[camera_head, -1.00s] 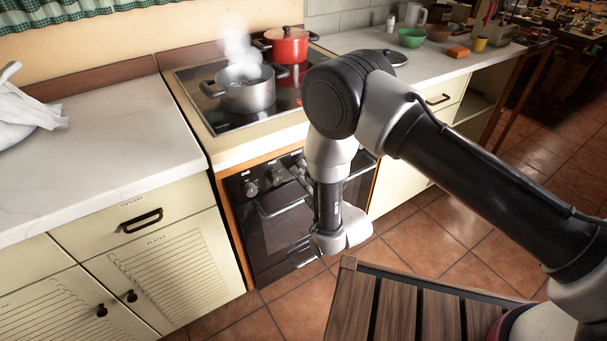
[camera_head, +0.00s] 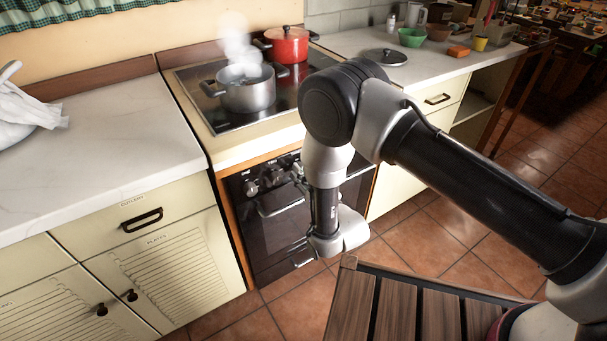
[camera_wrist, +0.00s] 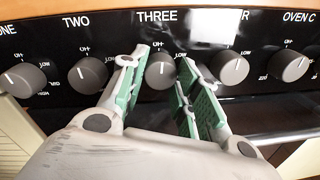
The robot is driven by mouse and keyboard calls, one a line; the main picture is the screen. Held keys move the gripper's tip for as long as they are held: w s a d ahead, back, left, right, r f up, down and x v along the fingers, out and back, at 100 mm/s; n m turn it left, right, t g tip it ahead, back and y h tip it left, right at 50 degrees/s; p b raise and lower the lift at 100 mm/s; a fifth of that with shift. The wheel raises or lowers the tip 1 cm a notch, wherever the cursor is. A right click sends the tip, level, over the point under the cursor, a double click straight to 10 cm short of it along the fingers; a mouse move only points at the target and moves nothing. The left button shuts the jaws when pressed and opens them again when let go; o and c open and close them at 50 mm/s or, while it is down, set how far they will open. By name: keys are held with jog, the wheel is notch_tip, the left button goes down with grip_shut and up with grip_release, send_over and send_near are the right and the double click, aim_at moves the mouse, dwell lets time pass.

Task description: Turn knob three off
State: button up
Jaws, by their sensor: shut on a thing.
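Knob three (camera_wrist: 160,72) is a grey round knob under the label THREE on the black oven panel (camera_wrist: 205,45) in the wrist view. Its pale pointer mark points about straight up, towards the small mark above it. My gripper (camera_wrist: 161,70) has one green-padded finger on each side of this knob and is shut on it. In the head view my arm reaches down in front of the oven (camera_head: 281,225) and hides knob three.
Knob two (camera_wrist: 88,75) and knob four (camera_wrist: 230,68) sit close on either side of my fingers. A steaming grey pot (camera_head: 247,95) and a red pot (camera_head: 287,46) stand on the hob (camera_head: 205,105). A wooden slatted surface (camera_head: 400,305) is below my arm.

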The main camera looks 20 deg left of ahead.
jog(key=shift+f+n, duration=0.15)
jog(key=shift+n, duration=0.45)
jog(key=o, duration=1)
notch_tip(320, 180, up, 10)
jog(key=shift+r, duration=0.1)
jog(key=shift+s+d, duration=0.1)
jog(key=shift+d, duration=0.05)
